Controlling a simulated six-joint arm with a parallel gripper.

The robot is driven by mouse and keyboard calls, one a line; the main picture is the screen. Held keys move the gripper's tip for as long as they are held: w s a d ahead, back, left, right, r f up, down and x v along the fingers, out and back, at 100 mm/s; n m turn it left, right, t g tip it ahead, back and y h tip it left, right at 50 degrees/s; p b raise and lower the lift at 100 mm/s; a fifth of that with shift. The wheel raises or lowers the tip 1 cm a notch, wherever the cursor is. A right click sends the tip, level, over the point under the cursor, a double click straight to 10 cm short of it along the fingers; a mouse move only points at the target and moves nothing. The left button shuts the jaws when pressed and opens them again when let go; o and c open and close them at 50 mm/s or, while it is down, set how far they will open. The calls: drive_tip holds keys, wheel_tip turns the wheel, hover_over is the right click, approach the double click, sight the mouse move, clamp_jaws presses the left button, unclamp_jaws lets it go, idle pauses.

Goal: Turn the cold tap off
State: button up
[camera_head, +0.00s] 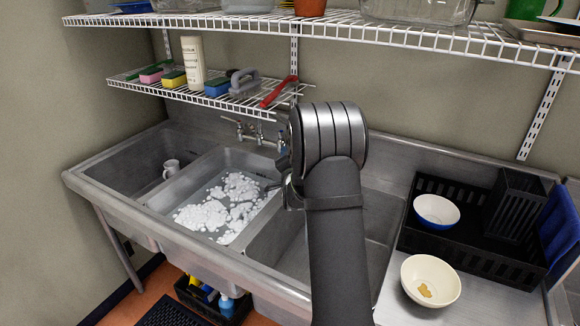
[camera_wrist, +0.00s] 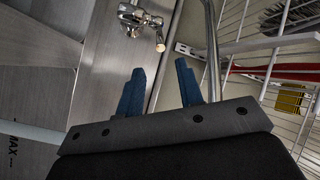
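The chrome tap (camera_head: 258,136) is mounted on the wall behind the sink, with its right part close behind my arm. In the wrist view a chrome tap valve (camera_wrist: 134,20) with a small lever with a pale tip (camera_wrist: 160,46) shows beyond my fingers. I cannot tell whether this is the cold one. My gripper (camera_wrist: 160,82) has two blue fingers spread apart with nothing between them. The lever is apart from the fingertips, ahead of the gap. In the head view my gripper is mostly hidden by my wrist, in front of the tap. Whether water runs cannot be told.
The steel sink's middle basin holds white suds (camera_head: 215,212); a mug (camera_head: 170,168) is in the left basin. A wire shelf (camera_head: 200,97) with sponges, a bottle and brushes hangs above the tap. A metal pipe (camera_wrist: 212,50) runs close beside the right finger. A black dish rack (camera_head: 470,240) stands right.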

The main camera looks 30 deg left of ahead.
drive_tip(key=v, duration=0.5)
